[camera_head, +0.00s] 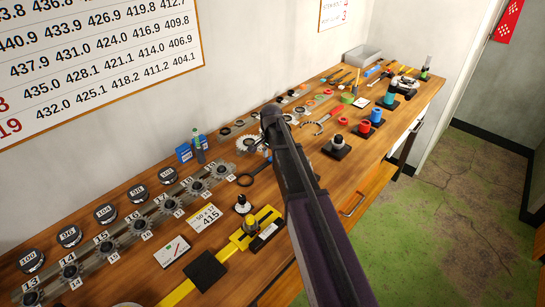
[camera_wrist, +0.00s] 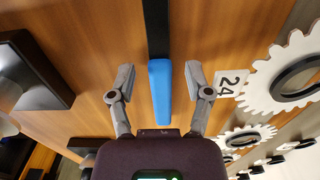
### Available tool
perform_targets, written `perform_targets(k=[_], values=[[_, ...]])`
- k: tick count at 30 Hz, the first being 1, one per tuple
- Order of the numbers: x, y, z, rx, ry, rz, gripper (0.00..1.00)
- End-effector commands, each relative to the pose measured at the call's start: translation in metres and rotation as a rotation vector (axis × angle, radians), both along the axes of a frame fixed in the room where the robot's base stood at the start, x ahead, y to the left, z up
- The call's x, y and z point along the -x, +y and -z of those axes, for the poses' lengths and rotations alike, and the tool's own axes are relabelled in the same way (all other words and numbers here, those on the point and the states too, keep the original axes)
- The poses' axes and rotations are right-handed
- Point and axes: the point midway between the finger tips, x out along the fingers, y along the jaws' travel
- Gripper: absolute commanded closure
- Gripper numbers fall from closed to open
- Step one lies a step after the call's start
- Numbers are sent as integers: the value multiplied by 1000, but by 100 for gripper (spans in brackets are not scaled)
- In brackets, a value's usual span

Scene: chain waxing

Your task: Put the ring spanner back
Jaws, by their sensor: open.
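The ring spanner lies on the wooden bench; its black ring (camera_head: 246,180) shows in the head view, left of my arm, with part of the handle hidden by the arm. In the wrist view its blue handle (camera_wrist: 160,95) runs up the middle, with the black shaft (camera_wrist: 156,30) beyond. My gripper (camera_wrist: 160,78) is open, one finger on each side of the blue handle, with a gap on both sides. The fingers are not shut on it. In the head view the gripper is hidden behind my arm.
White sprockets (camera_wrist: 290,78) lie right of the gripper in the wrist view, beside a "24" label (camera_wrist: 230,83). A dark block (camera_wrist: 30,72) stands at the left. In the head view, a row of small sprockets (camera_head: 110,243) and a yellow tool (camera_head: 252,230) occupy the near bench.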

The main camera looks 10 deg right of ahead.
Motion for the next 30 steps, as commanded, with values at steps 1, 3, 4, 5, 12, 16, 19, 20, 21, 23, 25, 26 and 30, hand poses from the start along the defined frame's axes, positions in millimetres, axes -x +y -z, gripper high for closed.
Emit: perform_targets(k=[1, 3, 4, 5, 12, 16, 19, 20, 21, 23, 25, 26, 30], values=[[0, 0, -2, 0, 0, 0, 35], [0, 0, -4, 0, 0, 0, 35], [0, 0, -5, 0, 0, 0, 35], [0, 0, -6, 0, 0, 0, 35], [0, 0, -22, 0, 0, 0, 35], [0, 0, -33, 0, 0, 0, 35], [0, 0, -41, 0, 0, 0, 35], [0, 0, -43, 0, 0, 0, 35], [0, 0, -46, 0, 0, 0, 35], [0, 0, -51, 0, 0, 0, 35], [0, 0, -57, 0, 0, 0, 35], [0, 0, -60, 0, 0, 0, 35], [0, 0, -71, 0, 0, 0, 35]])
